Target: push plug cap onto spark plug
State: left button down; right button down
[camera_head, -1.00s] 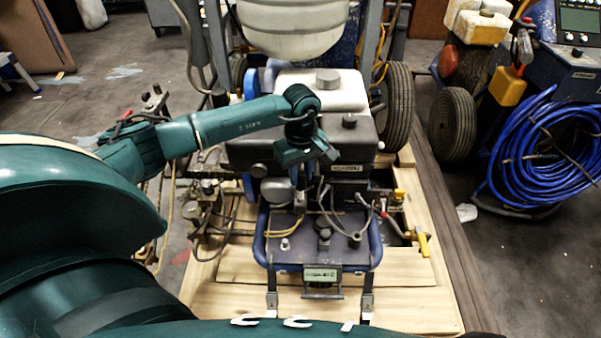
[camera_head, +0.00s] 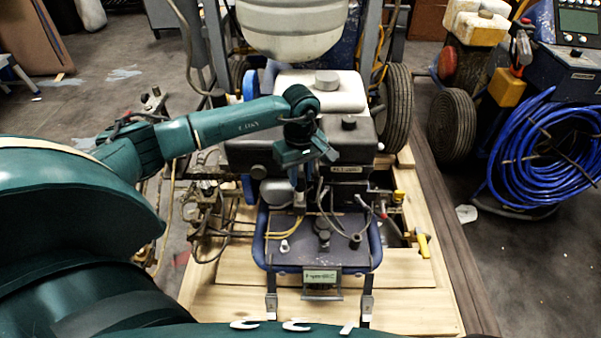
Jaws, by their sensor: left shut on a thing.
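My left gripper (camera_head: 300,186) reaches down in front of the engine (camera_head: 348,172). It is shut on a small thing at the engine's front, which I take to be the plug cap. The cap is mostly hidden by the gripper and is too small to make out. Dark leads (camera_head: 322,205) loop just right of the fingers. The spark plug cannot be made out; I cannot tell whether the cap touches it. My right gripper is not in view.
The engine sits on a wooden pallet (camera_head: 400,305) behind a blue-framed deck (camera_head: 345,258) with small knobs. A red-handled lever and a yellow valve handle (camera_head: 423,245) stand to the right. A blue hose coil (camera_head: 540,155) hangs at the far right.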

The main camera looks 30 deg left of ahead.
aim_at(301, 175)
pick_arm(q)
jog(key=shift+s+f+b, duration=0.15)
jog(key=shift+f+b, duration=0.15)
jog(key=shift+f, duration=0.15)
dwell(0.8)
jog(key=shift+r, duration=0.35)
jog(key=c, duration=0.8)
grip_release()
jog(key=shift+r, duration=0.1)
jog(key=shift+r+p, duration=2.55)
jog(key=shift+r, duration=1)
